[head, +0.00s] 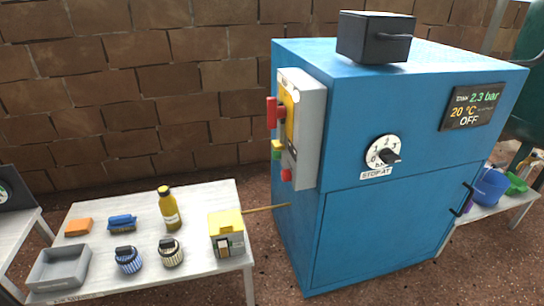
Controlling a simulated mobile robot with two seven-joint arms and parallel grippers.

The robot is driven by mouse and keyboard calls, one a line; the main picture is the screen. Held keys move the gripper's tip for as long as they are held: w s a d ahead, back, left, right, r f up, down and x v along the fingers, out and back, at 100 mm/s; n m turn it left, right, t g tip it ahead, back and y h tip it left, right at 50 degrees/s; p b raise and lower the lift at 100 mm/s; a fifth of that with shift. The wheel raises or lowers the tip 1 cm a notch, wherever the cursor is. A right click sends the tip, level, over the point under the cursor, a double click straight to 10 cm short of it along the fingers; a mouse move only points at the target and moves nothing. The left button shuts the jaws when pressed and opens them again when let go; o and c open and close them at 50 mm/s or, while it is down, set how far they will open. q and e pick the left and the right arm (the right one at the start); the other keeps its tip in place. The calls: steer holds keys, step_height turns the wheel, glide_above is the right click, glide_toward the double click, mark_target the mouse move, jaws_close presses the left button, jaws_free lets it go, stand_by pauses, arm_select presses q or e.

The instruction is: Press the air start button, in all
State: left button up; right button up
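A grey control box (311,130) with a yellow panel is fixed to the left side of a big blue cabinet (345,220). Any label that marks the air start button is too small to read. The display (473,107) on the cabinet front reads 2.3 bar, 20 °C and OFF. Neither of my grippers is in view.
A dial (384,153) marked STOP AT is on the cabinet front. A black box (375,37) sits on top. A white table (200,195) at left holds a bottle (169,208), a yellow-topped box (227,233), a grey tray (59,268) and small items. A brick wall stands behind.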

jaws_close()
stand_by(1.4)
